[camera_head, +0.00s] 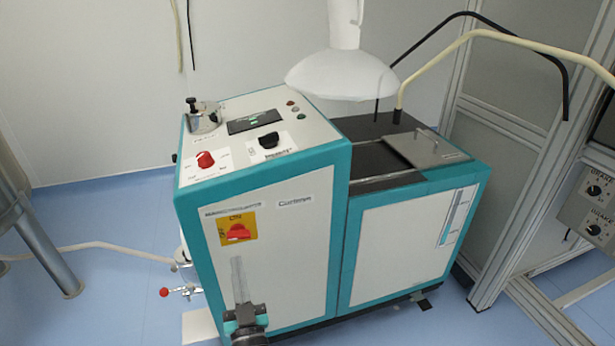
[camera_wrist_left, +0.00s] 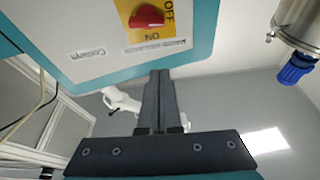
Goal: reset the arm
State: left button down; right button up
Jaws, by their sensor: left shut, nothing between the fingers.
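My left gripper (camera_head: 237,262) stands upright in front of the lower left of the teal and white machine (camera_head: 285,235) in the head view. Its fingers are together and hold nothing. In the left wrist view the closed fingers (camera_wrist_left: 160,75) point up toward the machine front. The red switch (camera_head: 238,231) on its yellow plate sits just above the fingertips in the head view. The same red switch shows at the top of the left wrist view (camera_wrist_left: 146,16), apart from the fingers. My right gripper is not in view.
A red knob (camera_head: 205,159) and a black knob (camera_head: 269,140) are on the machine's top panel. A white hood (camera_head: 342,75) hangs above. A metal frame (camera_head: 520,130) stands at right, steel legs (camera_head: 45,245) at left. Blue floor is free at lower left.

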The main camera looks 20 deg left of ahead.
pick_arm(q)
jog(key=s+d+f+m+g+h+p, duration=0.1)
jog(key=s+d+f+m+g+h, duration=0.2)
jog(key=f, duration=0.5)
jog(key=s+d+f+m+g+h, duration=0.1)
jog(key=s+d+f+h, duration=0.2)
jog(key=f, duration=0.4)
jog(key=s+d+f+m+g+h+p, duration=0.1)
jog(key=s+d+f+m+g+h, duration=0.15)
jog(key=f+h, duration=0.4)
jog(key=s+a+f+g, duration=0.2)
jog(key=s+f+g, duration=0.1)
jog(key=s, duration=0.5)
jog(key=s+a+f+g+y+p, duration=0.1)
jog(key=s+a+f+g, duration=0.1)
jog(key=s+f, duration=0.4)
jog(key=s+a+f+m+g+y, duration=0.1)
jog(key=s+f+g, duration=0.4)
jog(key=s, duration=0.6)
jog(key=shift+a+f, duration=0.25)
jog(key=shift+a, duration=0.2)
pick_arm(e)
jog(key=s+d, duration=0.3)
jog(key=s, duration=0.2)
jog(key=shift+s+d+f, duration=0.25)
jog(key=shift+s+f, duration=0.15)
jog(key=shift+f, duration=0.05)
pick_arm(q)
jog(key=c, duration=1.6)
grip_release()
